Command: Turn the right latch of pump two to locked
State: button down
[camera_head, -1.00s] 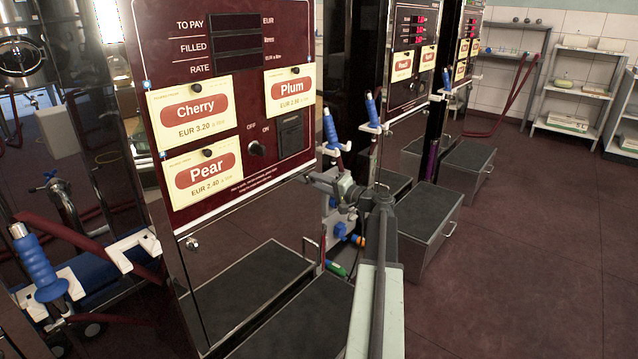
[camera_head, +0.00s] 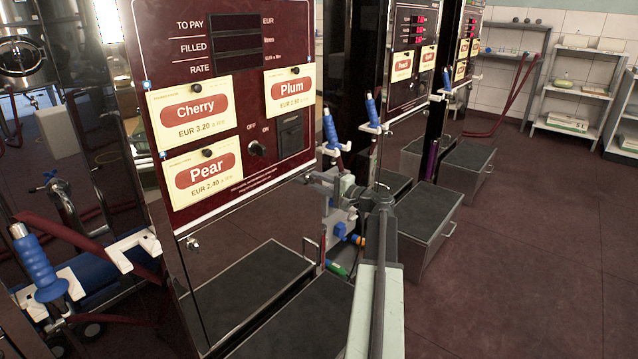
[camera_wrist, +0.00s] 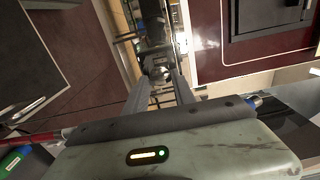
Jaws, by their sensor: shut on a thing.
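The nearest pump (camera_head: 232,228) has a dark red panel with Cherry, Plum and Pear cards; no pump number is readable. My gripper (camera_head: 318,181) is at this pump's right edge, below the panel's lower right corner. In the wrist view my gripper (camera_wrist: 159,75) has its two fingers closed in on a small grey metal piece, the latch (camera_wrist: 157,67). The fingers cover much of it, and its turned position cannot be told. In the head view the latch is hidden by my gripper and arm.
A blue-handled nozzle (camera_head: 331,129) hangs just above my gripper at the pump's side. Another blue nozzle (camera_head: 39,263) is at the left. A dark step box (camera_head: 425,225) stands beyond my arm. The floor at right is clear.

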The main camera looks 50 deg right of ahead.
jog(key=c, duration=1)
grip_release()
jog(key=shift+c, duration=0.2)
jog(key=shift+s, duration=0.1)
jog(key=s, duration=0.7)
jog(key=shift+s+d, duration=0.3)
jog(key=shift+d, duration=0.05)
